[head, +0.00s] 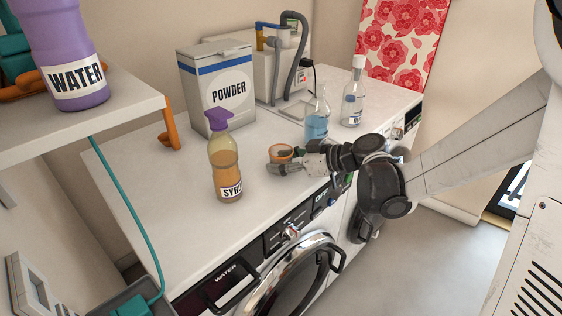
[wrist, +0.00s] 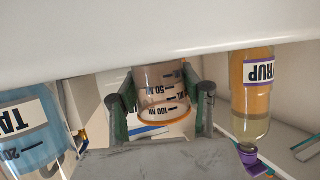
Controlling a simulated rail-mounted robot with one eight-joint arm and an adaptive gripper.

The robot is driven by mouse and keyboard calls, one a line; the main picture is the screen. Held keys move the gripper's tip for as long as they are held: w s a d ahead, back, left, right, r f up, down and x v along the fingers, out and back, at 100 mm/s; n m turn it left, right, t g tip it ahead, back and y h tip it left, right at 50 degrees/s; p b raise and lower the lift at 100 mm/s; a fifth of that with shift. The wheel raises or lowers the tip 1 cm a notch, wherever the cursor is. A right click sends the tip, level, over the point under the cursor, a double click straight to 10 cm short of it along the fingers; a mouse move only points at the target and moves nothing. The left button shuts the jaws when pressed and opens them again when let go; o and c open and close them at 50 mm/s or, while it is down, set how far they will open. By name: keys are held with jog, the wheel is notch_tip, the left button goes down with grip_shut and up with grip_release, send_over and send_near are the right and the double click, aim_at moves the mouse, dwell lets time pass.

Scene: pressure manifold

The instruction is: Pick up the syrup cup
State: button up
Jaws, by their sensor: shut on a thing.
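The cup (head: 281,151), small and clear with an orange rim, stands near the middle of the white counter in the head view. In the wrist view, which looks upside down, the cup (wrist: 163,92) shows ML markings. My gripper (head: 271,161) is shut on the cup, one finger on each side; the fingers (wrist: 160,103) also show in the wrist view. I cannot tell whether the cup's base touches the counter. A syrup bottle (head: 226,172) with amber liquid and a purple cap stands left of the cup; it also shows in the wrist view (wrist: 250,95).
A flask of blue liquid (head: 316,124) stands close behind my gripper, with a clear bottle (head: 353,97) farther right. A powder box (head: 217,85) is at the back. A purple water bottle (head: 72,50) stands on the shelf (head: 120,95). The counter (head: 165,205) is clear at front left.

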jog(key=shift+r, duration=0.15)
jog(key=r+m+t+p, duration=0.1)
jog(key=r+p, duration=0.1)
jog(key=w+r+m+t+h+p, duration=0.1)
jog(key=r+p, duration=0.1)
jog(key=r, duration=0.1)
jog(key=w+r+m+h+p, duration=0.1)
jog(key=r+p, duration=0.1)
jog(key=r, duration=0.1)
jog(key=shift+w+d+r+t, duration=0.1)
jog(key=shift+w+d+t, duration=0.1)
jog(key=shift+d+t, duration=0.15)
jog(key=w+r+m+t+h+p, duration=0.3)
jog(key=w+r+m+h+p, duration=0.1)
jog(key=r, duration=0.4)
jog(key=shift+w+a+m+t+h+p, duration=0.15)
jog(key=shift+w+m+t+h+p, duration=0.25)
jog(key=shift+m+h, duration=0.6)
jog(key=shift+r+g, duration=0.15)
jog(key=shift+g, duration=0.1)
